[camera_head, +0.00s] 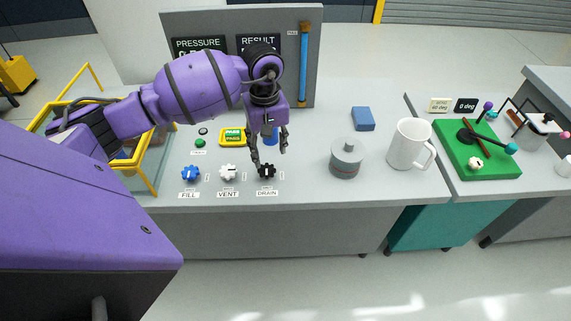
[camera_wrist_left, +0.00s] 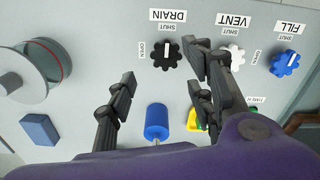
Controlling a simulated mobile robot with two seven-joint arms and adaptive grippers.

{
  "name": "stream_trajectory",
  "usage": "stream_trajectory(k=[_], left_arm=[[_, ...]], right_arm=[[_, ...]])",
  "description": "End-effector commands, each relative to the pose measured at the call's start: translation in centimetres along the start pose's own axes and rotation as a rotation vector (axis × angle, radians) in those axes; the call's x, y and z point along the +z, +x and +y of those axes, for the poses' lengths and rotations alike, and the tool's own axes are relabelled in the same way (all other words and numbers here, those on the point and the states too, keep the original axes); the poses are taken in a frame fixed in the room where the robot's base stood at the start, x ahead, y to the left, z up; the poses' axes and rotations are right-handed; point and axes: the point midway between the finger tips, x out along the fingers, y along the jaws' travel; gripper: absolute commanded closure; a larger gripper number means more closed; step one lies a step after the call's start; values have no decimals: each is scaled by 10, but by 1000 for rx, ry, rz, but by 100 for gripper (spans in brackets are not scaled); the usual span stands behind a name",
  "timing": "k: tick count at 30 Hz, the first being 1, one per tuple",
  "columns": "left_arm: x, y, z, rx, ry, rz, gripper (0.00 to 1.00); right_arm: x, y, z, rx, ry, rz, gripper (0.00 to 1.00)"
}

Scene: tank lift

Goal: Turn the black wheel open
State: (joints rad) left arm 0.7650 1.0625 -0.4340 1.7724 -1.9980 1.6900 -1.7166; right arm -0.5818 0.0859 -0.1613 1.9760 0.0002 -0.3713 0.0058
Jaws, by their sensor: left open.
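The black wheel (camera_head: 267,170) is a lobed knob at the bench's front edge, above the DRAIN label (camera_head: 267,193). In the left wrist view the black wheel (camera_wrist_left: 167,55) shows whole, with a white mark lined up with the SHUT label (camera_wrist_left: 168,28). The OPEN label (camera_wrist_left: 142,51) is to its left there. My left gripper (camera_head: 269,156) is open, pointing down over the wheel. In the left wrist view its fingers (camera_wrist_left: 160,66) are spread, and the wheel shows between and beyond their tips. No contact is visible. My right gripper is not in view.
A white wheel (camera_head: 228,172) and a blue wheel (camera_head: 190,173) stand left of the black one. A blue cylinder (camera_wrist_left: 156,122) is near the gripper. A grey lidded pot (camera_head: 346,158), white mug (camera_head: 409,144) and blue block (camera_head: 363,119) are to the right. A grey panel stands behind.

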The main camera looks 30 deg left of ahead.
Motion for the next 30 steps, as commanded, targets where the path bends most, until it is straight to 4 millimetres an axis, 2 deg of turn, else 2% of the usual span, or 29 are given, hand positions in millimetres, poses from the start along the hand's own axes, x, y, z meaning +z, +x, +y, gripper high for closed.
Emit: stream_trajectory(k=[4, 12, 16, 27, 30], left_arm=[[-2, 11, -2, -8, 4, 4, 52], [-1, 54, -1, -4, 1, 3, 52], [-1, 69, -1, -4, 1, 3, 52], [-2, 77, -1, -4, 2, 5, 52], [-2, 77, -1, -4, 2, 5, 64]], right_arm=[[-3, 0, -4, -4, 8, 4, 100], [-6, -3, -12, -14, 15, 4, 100], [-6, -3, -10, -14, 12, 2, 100], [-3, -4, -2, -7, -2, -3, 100], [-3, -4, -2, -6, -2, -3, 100]])
